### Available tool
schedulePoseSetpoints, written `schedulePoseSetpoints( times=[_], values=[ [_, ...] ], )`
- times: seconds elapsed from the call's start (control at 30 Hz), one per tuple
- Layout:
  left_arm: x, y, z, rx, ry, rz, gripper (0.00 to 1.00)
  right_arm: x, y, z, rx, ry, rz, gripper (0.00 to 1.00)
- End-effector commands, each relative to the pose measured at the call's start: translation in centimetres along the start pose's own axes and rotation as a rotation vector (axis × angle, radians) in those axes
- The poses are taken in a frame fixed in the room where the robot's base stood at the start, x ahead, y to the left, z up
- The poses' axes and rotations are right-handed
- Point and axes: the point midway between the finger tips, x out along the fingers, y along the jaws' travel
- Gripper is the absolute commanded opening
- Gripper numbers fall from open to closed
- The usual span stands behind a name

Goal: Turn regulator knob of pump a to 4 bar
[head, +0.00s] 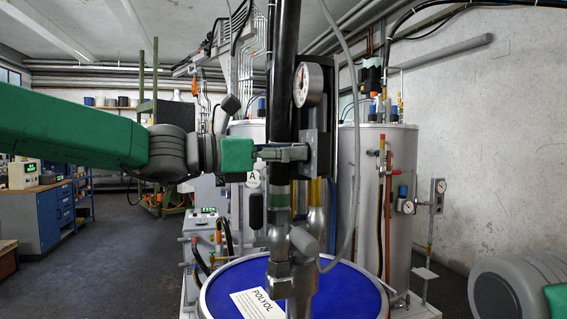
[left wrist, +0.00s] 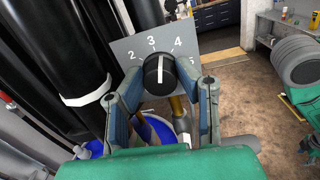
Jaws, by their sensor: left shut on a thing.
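The regulator knob (left wrist: 159,73) is black with a white pointer line. It sits on a grey scale plate (left wrist: 127,50) with the numbers 2, 3, 4 and 5, and the line points up between 3 and 4. My left gripper (left wrist: 160,97) has a finger on each side of the knob and is shut on it. In the head view my left gripper (head: 283,153) reaches in from the left to the pump column, and the knob is hidden there. A round pressure gauge (head: 308,85) is above it; its reading is too small to tell. My right gripper is out of view.
A blue drum lid (head: 347,290) labelled POLYOL lies under the pump column (head: 283,75). A thin grey hose (head: 356,130) hangs right of the column. Light grey tanks (head: 402,190) stand behind. Part of my right arm (head: 505,290) shows at the lower right.

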Motion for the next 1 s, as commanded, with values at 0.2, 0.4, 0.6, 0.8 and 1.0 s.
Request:
schedulePoseSetpoints(
  times=[0.2, 0.4, 0.6, 0.8, 1.0],
  values=[
    [0.2, -0.1, -0.9, 0.178, 0.001, -0.003, 0.00, 2.0, 0.0, 0.1, 0.000, 0.000, 0.000, 0.40],
    [0.2, -0.1, -0.8, 0.319, -0.003, -0.006, 0.00, 3.0, 0.0, 0.2, 0.000, 0.000, 0.000, 0.40],
    [0.2, -0.1, -0.9, 0.415, -0.005, -0.006, 0.00, 3.6, 0.0, 0.2, 0.000, 0.000, 0.000, 0.40],
    [0.2, -0.1, -0.8, 0.463, -0.006, -0.007, 0.00, 3.9, 0.0, 0.2, 0.000, 0.000, 0.000, 0.40],
    [0.1, -0.1, -0.8, 0.476, -0.005, -0.007, 0.00, 4.0, 0.0, 0.2, 0.000, 0.000, 0.000, 0.40]
  ],
)
